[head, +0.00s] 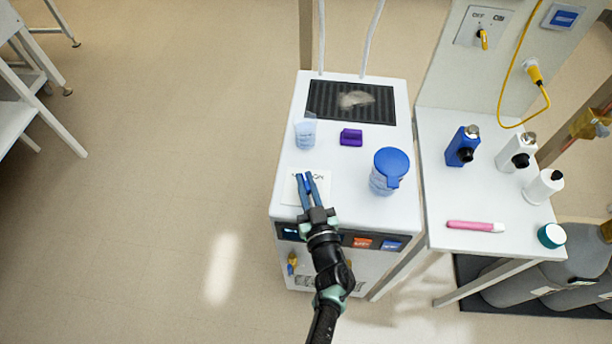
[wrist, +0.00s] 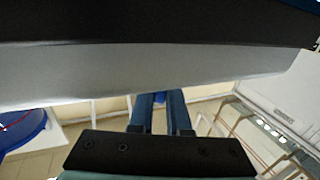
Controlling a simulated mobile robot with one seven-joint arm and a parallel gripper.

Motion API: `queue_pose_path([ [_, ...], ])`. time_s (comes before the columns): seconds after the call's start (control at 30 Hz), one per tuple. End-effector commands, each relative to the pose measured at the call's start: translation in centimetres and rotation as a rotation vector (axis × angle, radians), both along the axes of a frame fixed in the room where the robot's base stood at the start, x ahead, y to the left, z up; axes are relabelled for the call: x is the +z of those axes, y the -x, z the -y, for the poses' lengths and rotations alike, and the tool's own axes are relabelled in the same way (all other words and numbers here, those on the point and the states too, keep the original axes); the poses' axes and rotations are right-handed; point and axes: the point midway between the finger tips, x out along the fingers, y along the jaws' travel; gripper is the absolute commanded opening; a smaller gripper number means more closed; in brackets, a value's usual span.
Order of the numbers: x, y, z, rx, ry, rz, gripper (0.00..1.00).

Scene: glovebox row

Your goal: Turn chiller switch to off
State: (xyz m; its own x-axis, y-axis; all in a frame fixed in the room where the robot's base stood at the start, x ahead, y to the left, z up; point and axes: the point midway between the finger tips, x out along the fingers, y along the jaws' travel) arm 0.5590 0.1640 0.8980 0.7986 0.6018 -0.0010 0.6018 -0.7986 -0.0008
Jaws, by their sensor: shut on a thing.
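The chiller appears to be the white cabinet (head: 345,190) with a dark front panel; my arm covers part of that panel. A switch with a yellow handle (head: 483,40), on a plate marked OFF and ON, is on the upright board at the upper right. Its handle points down, slightly right. My gripper (head: 308,180) is over the front left of the cabinet top, by a white card with dark lettering (head: 290,191), far from that switch. In the wrist view, its blue fingers (wrist: 160,105) are close together on a small bright blue thing, mostly hidden.
A blue-lidded jug (head: 385,182), a purple block (head: 351,137) and a clear beaker (head: 305,132) stand on the cabinet. The side shelf (head: 455,190) holds several bottles and a pink marker (head: 475,226). A yellow cable (head: 510,75) hangs by the board.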

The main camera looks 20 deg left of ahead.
Motion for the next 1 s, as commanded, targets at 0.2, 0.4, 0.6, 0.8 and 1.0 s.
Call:
queue_pose_path([
  [0.2,-0.03,-0.06,0.10,0.082,-0.001,-0.001,0.00],
  [0.4,-0.06,-0.01,0.02,0.144,-0.002,0.000,0.00],
  [0.6,-0.05,0.02,-0.03,0.172,-0.001,-0.001,0.00],
  [0.8,-0.06,0.06,-0.08,0.176,-0.001,-0.001,0.00],
  [1.0,-0.05,0.06,-0.09,0.176,0.000,0.000,0.19],
])
